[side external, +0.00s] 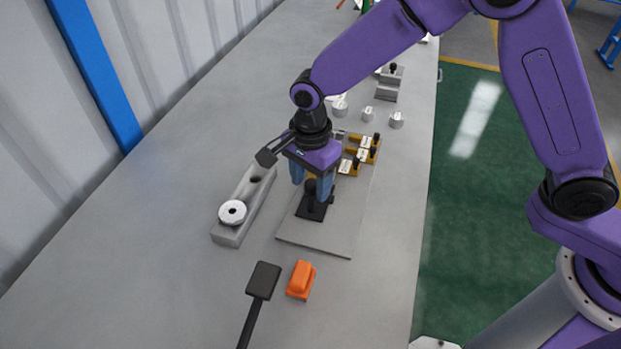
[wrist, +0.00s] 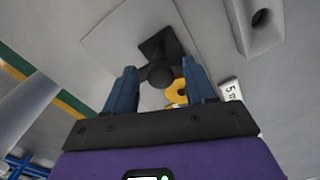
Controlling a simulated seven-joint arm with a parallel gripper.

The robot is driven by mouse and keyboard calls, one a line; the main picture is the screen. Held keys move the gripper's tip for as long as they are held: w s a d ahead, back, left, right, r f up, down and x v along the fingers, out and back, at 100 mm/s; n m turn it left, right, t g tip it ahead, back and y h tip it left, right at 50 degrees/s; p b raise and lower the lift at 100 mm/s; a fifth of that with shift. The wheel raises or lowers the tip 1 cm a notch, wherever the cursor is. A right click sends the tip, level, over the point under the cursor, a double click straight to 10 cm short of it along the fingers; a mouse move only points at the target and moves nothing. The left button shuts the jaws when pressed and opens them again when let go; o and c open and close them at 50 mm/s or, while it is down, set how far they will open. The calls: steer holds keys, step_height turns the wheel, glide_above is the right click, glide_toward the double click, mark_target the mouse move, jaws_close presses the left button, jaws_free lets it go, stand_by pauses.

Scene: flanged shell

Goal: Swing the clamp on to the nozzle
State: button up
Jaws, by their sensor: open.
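My gripper (side external: 312,188) is open above the grey plate, its blue fingers pointing down. A black piece with a square base and a round knob (side external: 311,211) stands on the plate just below the fingers. In the wrist view the knob (wrist: 161,75) appears between the open fingertips (wrist: 159,68); I cannot tell whether they touch it. A yellow part (wrist: 177,92) shows behind it, partly hidden by my gripper. Yellow blocks with black knobs and white labels (side external: 350,164) sit beyond my gripper. I cannot tell for certain which parts are the clamp and the nozzle.
The grey plate (side external: 310,240) lies flat on the bench. A long grey block with a hole (side external: 238,232) and a white disc (side external: 232,212) stands to its left. An orange block (side external: 301,279) and a black paddle (side external: 263,280) are in front. Small grey cylinders (side external: 367,114) stand behind.

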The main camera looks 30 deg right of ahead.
jaws_close()
stand_by(0.4)
steer(key=n, duration=0.8)
steer(key=shift+d+n, duration=0.1)
steer(key=shift+n, duration=0.2)
steer(key=n, duration=0.4)
steer(key=shift+s, duration=0.1)
steer(key=n, duration=0.5)
steer(key=shift+d, duration=0.1)
steer(key=shift+n, duration=0.3)
